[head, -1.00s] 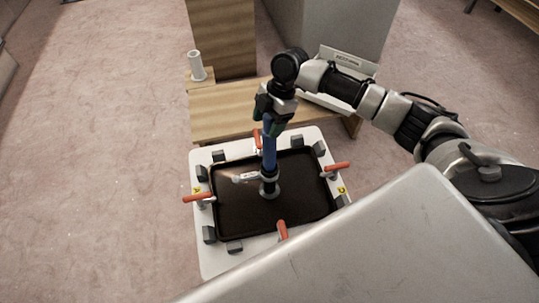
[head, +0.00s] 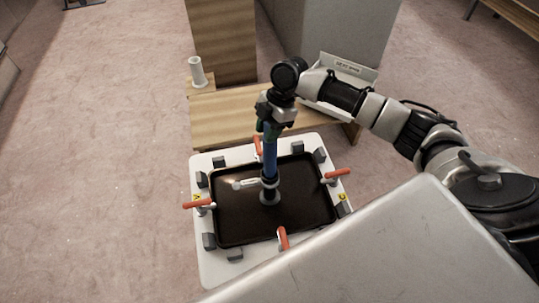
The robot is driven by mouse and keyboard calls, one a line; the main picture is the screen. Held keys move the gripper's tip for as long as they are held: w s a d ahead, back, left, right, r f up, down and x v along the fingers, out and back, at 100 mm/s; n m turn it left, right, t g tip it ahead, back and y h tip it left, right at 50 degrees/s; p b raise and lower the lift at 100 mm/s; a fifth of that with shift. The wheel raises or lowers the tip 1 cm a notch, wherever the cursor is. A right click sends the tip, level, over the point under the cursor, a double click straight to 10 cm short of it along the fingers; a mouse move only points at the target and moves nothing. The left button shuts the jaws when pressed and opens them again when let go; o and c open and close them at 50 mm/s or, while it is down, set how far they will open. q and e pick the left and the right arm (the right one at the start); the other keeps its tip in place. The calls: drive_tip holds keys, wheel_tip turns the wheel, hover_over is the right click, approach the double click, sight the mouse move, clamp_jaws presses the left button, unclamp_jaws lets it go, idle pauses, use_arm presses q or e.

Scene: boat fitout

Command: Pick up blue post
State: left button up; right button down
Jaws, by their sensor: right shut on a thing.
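The blue post (head: 270,160) stands upright on the dark panel (head: 300,205) in the white frame. Its lower end has a dark collar and a round grey foot, with a small silver lever sticking out to the left. My right gripper (head: 270,125) comes down from above and is shut on the upper part of the post. The fingers partly hide the post's top. I cannot tell whether the foot touches the panel. My left gripper is not in view.
The white frame (head: 212,265) carries several orange-handled clamps (head: 283,238) and grey blocks around the panel. Behind it are a wooden bench (head: 220,115), a white cylinder (head: 197,72) and a labelled white tray (head: 345,68). Open carpet lies to the left.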

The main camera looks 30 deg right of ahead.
drive_tip(key=shift+r, duration=0.15)
drive_tip(key=shift+r, duration=0.3)
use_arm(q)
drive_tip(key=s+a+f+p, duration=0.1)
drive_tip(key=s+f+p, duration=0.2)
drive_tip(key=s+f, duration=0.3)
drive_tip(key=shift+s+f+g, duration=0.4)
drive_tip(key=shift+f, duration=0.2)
use_arm(e)
wheel_tip(320, 180, up, 17)
drive_tip(key=shift+r, duration=0.1)
